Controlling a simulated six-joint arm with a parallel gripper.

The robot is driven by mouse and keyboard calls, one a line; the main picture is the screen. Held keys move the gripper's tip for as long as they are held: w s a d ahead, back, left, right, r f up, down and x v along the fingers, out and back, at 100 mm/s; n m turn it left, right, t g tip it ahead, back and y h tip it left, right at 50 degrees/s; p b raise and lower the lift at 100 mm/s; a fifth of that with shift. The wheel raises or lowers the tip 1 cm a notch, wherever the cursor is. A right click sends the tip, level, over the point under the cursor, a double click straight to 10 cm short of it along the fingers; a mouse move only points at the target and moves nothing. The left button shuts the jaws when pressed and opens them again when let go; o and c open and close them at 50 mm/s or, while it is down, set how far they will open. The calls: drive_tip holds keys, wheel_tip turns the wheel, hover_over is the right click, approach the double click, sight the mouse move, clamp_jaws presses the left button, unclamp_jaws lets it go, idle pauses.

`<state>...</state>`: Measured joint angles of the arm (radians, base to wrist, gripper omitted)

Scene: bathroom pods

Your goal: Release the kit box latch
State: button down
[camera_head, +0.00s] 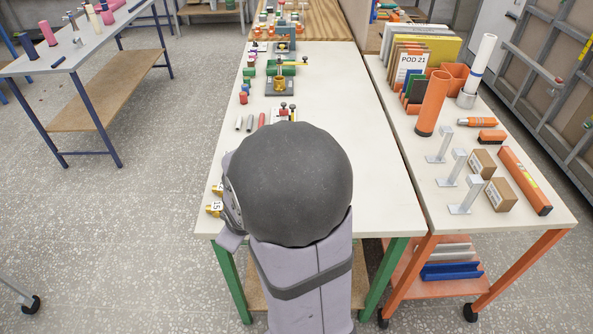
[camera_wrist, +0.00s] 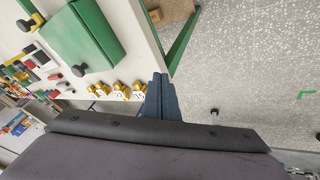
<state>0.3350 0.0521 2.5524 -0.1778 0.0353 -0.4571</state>
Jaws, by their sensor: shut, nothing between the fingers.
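In the wrist view, a green box-like thing (camera_wrist: 84,38), perhaps the kit box, lies on the pale tabletop (camera_wrist: 143,42) at the upper left. A black knob (camera_wrist: 80,70) shows at its lower edge; I cannot tell whether it is the latch. My gripper (camera_wrist: 160,76) is shut and empty, its dark blue fingers together. It is apart from the green thing, to its lower right in the picture, by the table edge. In the head view my arm hides the gripper and the green thing.
Several yellow numbered fittings (camera_wrist: 120,91) stand near the table edge, left of my fingers. In the head view, small parts and a green device (camera_head: 281,70) stand farther along the table. A side table at right holds an orange tube (camera_head: 433,103) and boxes. The table's right half is clear.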

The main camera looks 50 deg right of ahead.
drive_tip(key=d+n+t+h, duration=0.1)
drive_tip(key=d, duration=0.4)
drive_tip(key=w+d+n+t+h+b, duration=0.1)
drive_tip(key=d+t, duration=0.1)
drive_tip(key=d, duration=0.3)
drive_tip(key=w+d+n+t+h+b, duration=0.1)
drive_tip(key=d, duration=0.4)
drive_tip(key=shift+w+d+r+t+h, duration=0.1)
drive_tip(key=shift+d+r+t+h, duration=0.2)
drive_tip(key=shift+r, duration=0.05)
drive_tip(key=s+d+h+b, duration=0.1)
drive_tip(key=s+d, duration=0.1)
drive_tip(key=d, duration=0.1)
drive_tip(key=s+d+f+n+t+h+b, duration=0.1)
drive_tip(key=s+d+h+b, duration=0.1)
drive_tip(key=s+d, duration=0.1)
drive_tip(key=s+d+f+n+t+h+b, duration=0.1)
drive_tip(key=s+d+b, duration=0.1)
drive_tip(key=s+d, duration=0.1)
drive_tip(key=shift+d+h, duration=0.3)
drive_tip(key=shift+d, duration=0.35)
drive_tip(key=a+n+t, duration=0.1)
drive_tip(key=w+a+n+t+y+b, duration=0.1)
drive_tip(key=a+n+t+b, duration=0.1)
drive_tip(key=shift+w+a+f+y, duration=0.25)
drive_tip(key=shift+w+a+y, duration=0.05)
drive_tip(key=shift+w+y, duration=0.1)
drive_tip(key=shift+w+a+r+n+t+y+b, duration=0.1)
drive_tip(key=shift+a+n+t+y+b, duration=0.2)
drive_tip(key=shift+a+n+t, duration=0.35)
